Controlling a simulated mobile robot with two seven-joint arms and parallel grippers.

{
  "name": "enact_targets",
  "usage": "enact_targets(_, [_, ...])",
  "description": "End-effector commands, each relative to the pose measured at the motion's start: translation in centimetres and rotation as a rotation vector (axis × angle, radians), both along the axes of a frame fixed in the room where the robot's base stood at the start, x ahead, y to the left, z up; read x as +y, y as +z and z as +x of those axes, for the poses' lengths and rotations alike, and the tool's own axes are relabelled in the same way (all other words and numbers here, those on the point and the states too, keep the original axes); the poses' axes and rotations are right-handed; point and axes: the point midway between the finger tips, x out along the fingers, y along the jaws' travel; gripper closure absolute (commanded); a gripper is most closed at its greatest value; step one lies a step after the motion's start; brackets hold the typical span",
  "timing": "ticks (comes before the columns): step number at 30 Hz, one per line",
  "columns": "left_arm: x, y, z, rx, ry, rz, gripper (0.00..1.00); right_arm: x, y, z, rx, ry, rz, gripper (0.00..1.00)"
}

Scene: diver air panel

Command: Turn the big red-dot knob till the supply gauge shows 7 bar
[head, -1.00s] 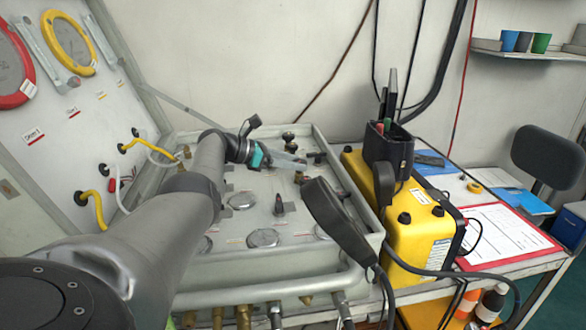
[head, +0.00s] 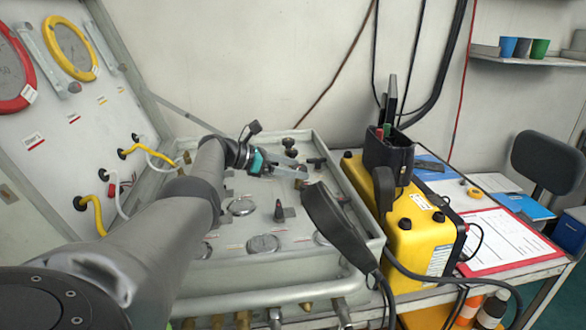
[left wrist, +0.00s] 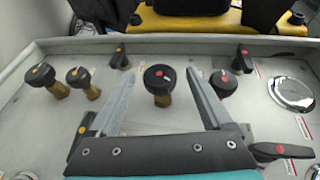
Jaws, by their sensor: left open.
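In the left wrist view a large black knob with a red dot (left wrist: 160,80) stands on a brass stem in the middle of the panel. My left gripper (head: 300,174) is open, its two grey fingers on either side of this knob in the wrist view, with gaps between them and it. I cannot tell how deep the fingers reach. A second black red-dot knob (left wrist: 223,84) stands just right of the right finger.
Two yellow-dot knobs (left wrist: 41,76) and several small levers (left wrist: 120,57) stand around. A black handset (head: 335,225) lies over the panel's right edge. A yellow case (head: 418,235) stands right of the panel. The open lid (head: 60,150) carries hoses on the left.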

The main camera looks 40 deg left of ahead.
Motion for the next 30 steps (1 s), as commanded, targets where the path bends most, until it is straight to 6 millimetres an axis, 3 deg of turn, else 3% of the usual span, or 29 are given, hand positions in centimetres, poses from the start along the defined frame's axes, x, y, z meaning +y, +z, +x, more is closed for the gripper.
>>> enact_targets(8, [1.0, 1.1, -1.7, 0.001, 0.003, 0.002, 0.17, 0.0, 1.7, 0.0, 0.000, 0.000, 0.000, 0.00])
enact_targets(13, [2.8, 2.6, -4.7, 0.002, 0.004, 0.004, 0.17, 0.0, 3.4, 0.0, 0.000, 0.000, 0.000, 0.00])
enact_targets(21, [5.6, 4.7, -9.7, 0.002, 0.003, 0.002, 0.17, 0.0, 4.3, 0.0, 0.000, 0.000, 0.001, 0.00])
enact_targets(30, [6.9, 5.8, -12.1, 0.000, 0.000, 0.000, 0.17, 0.1, 4.5, 0.0, 0.000, 0.000, 0.001, 0.00])
